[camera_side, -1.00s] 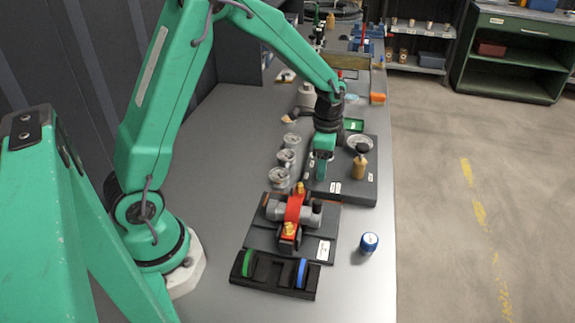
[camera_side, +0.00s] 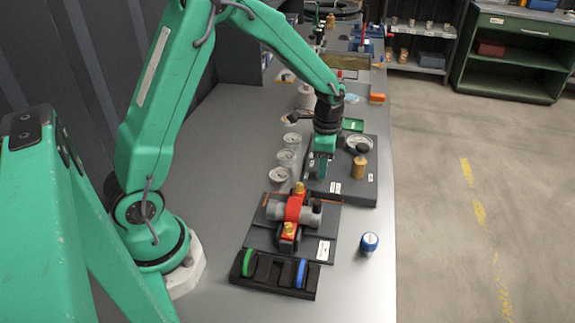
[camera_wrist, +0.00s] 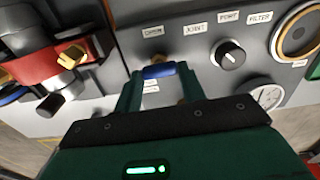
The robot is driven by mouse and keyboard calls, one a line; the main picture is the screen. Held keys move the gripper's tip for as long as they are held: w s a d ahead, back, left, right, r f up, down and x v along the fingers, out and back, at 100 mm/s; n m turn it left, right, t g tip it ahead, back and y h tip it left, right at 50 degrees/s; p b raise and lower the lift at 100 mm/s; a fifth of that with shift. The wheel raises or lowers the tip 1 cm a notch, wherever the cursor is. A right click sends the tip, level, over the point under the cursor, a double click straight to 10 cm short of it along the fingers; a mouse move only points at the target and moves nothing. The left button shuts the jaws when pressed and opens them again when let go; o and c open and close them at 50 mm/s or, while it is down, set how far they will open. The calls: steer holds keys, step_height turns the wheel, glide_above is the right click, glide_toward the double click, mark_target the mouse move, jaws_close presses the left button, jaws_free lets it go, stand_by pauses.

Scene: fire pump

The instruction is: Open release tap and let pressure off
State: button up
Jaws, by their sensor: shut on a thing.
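A blue tap handle (camera_wrist: 158,70) sits at the edge of a grey labelled panel (camera_wrist: 190,55) in the wrist view. My gripper (camera_wrist: 158,84) has one finger on either side of it and is shut on it. The fingers and the gripper body hide the lower part of the tap. In the side view my gripper (camera_side: 321,166) points down at the left part of the dark labelled block (camera_side: 345,198); the tap itself is hidden there. A black knob (camera_wrist: 230,55) with a white mark stands right of the tap on the panel.
A red and grey pump (camera_side: 294,209) with brass fittings stands in front of the block. A black holder (camera_side: 272,281) with green and blue rings lies nearer. A blue-topped pot (camera_side: 369,243) stands right. A gauge (camera_wrist: 266,95) is beside the gripper.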

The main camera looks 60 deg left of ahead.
steer(key=n, duration=0.4)
steer(key=shift+n, duration=0.3)
steer(key=n, duration=0.4)
steer(key=shift+a+n, duration=0.1)
steer(key=shift+n, duration=0.2)
steer(key=n, duration=0.4)
steer(key=shift+a, duration=0.1)
steer(key=shift+n, duration=2.2)
steer(key=o, duration=1)
